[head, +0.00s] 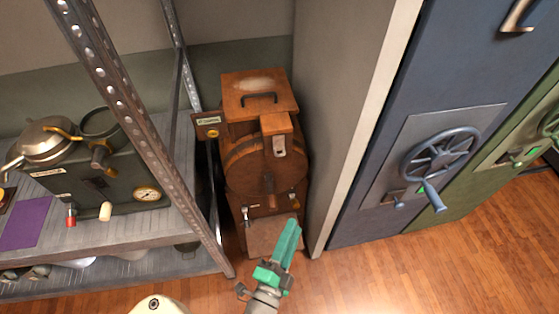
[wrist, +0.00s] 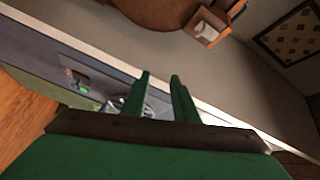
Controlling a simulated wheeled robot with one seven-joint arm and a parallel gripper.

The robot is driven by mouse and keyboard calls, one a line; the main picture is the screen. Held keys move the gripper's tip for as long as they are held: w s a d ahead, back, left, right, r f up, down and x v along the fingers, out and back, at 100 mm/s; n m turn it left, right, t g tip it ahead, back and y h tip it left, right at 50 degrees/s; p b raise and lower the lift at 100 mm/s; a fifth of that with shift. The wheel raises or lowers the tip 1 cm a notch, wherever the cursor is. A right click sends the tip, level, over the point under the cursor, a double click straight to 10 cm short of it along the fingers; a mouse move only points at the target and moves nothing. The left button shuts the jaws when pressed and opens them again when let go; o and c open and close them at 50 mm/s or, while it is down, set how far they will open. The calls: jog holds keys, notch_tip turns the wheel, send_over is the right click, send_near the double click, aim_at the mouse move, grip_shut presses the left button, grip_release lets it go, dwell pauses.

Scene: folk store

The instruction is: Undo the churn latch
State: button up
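The churn (head: 262,165) is a dark wooden barrel between the shelf rack and a tall cabinet. It has a wooden lid with a dark handle on top. A wooden block with a metal latch plate (head: 279,146) sits at its upper front. Part of the churn (wrist: 150,12) and the latch plate (wrist: 205,28) also show at the top of the wrist view. My gripper (head: 292,226) has green fingers and is in front of the churn's lower part, apart from the latch. In the wrist view my gripper (wrist: 160,78) is open, with an empty gap between its fingers.
A metal rack (head: 110,215) on the left holds an espresso-like machine (head: 105,180). A small labelled sign (head: 208,121) is beside the churn. A grey cabinet side (head: 340,120) stands close on the right, then a blue door with a handwheel (head: 440,152). Wooden floor (head: 400,275) is clear in front.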

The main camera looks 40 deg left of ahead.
jog(key=w+a+r+m+y, duration=0.1)
jog(key=w+a+r+y, duration=0.1)
jog(key=a, duration=0.3)
jog(key=w+a+r+m+y, duration=0.2)
jog(key=a+r, duration=0.1)
jog(key=a, duration=0.2)
send_near(280, 147)
jog(key=shift+d+x, duration=0.1)
jog(key=shift+x, duration=1.25)
jog(key=shift+d+x, duration=0.15)
jog(key=shift+x, duration=1.15)
jog(key=shift+w+f, duration=0.15)
grip_shut()
